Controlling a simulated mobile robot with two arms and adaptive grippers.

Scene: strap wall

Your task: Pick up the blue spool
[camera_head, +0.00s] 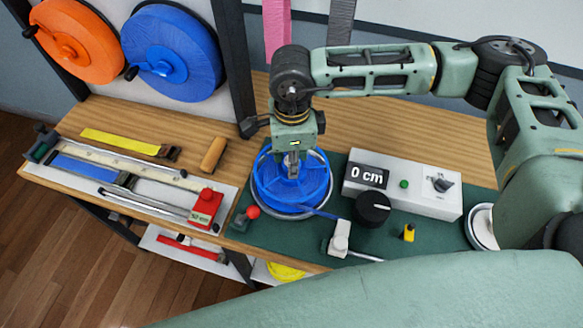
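A blue spool (268,184) lies flat in a round metal-rimmed holder on the green mat of the bench, with a blue strap running off to its lower right. A second, larger blue spool (172,53) hangs on the wall at the upper left. My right gripper (293,170) points down over the middle of the bench spool, its fingers close together at the hub. The gripper hides the hub, so I cannot tell whether the fingers grip it. My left gripper is not in view.
An orange spool (75,42) hangs beside the wall's blue one. A box with a "0 cm" display (368,176) and black knob (373,208) stand right of the bench spool. A cutting tool with a red block (206,207) lies left. Bare wood shows behind.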

